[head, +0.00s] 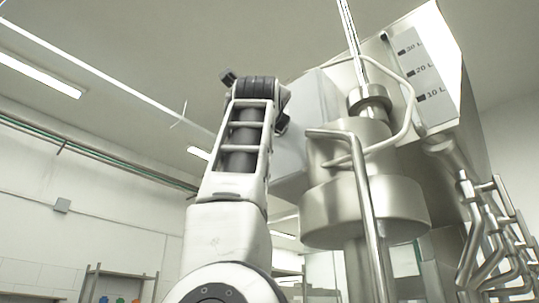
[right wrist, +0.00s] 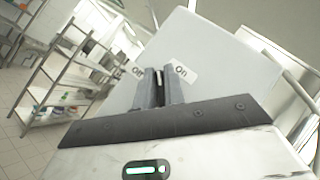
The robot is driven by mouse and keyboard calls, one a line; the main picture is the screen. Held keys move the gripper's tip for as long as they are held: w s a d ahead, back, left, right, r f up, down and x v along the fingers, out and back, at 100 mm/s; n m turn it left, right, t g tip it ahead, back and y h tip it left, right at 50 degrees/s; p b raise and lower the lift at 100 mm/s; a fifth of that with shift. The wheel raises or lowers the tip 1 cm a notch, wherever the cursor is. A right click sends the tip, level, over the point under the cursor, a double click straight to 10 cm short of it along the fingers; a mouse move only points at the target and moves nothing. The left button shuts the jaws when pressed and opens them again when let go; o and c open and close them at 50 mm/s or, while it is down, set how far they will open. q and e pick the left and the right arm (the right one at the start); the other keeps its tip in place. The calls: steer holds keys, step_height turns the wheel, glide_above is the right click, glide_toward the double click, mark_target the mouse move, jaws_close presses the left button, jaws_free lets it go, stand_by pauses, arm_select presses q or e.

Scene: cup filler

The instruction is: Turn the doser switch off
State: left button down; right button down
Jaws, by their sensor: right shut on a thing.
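The doser's pale control box (right wrist: 215,62) fills the middle of the right wrist view. It carries an "Off" label (right wrist: 138,71) at left and an "On" label (right wrist: 181,70) at right. My right gripper (right wrist: 160,75) is at the box face between the two labels, its dark fingers shut on the doser switch. The switch is mostly hidden by the fingers, so I cannot tell which way it points. In the head view the box (head: 298,100) is partly behind my raised arm, and the fingertips are hidden. My left gripper is not in view.
The steel doser (head: 365,210) with pipes stands right of my arm. A hopper with a litre scale (head: 420,70) is above it, and more pipes (head: 490,235) are at far right. Metal shelving (right wrist: 65,75) stands in the background, with open floor beside it.

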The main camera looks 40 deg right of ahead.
arm_select(q)
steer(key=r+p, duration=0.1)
steer(key=p, duration=0.1)
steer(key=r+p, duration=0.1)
steer(key=p, duration=0.2)
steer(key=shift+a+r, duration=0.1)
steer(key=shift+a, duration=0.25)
arm_select(e)
steer(key=n+g+y, duration=0.1)
steer(key=n+y, duration=0.2)
steer(key=n, duration=0.1)
steer(key=n+y, duration=0.3)
steer(key=n, duration=0.1)
steer(key=shift+f+g, duration=0.15)
steer(key=shift+g, duration=0.25)
steer(key=shift+f+n+y, duration=0.1)
steer(key=shift+n+y, duration=0.2)
steer(key=c, duration=1.5)
jaws_free()
steer(key=shift+w, duration=0.1)
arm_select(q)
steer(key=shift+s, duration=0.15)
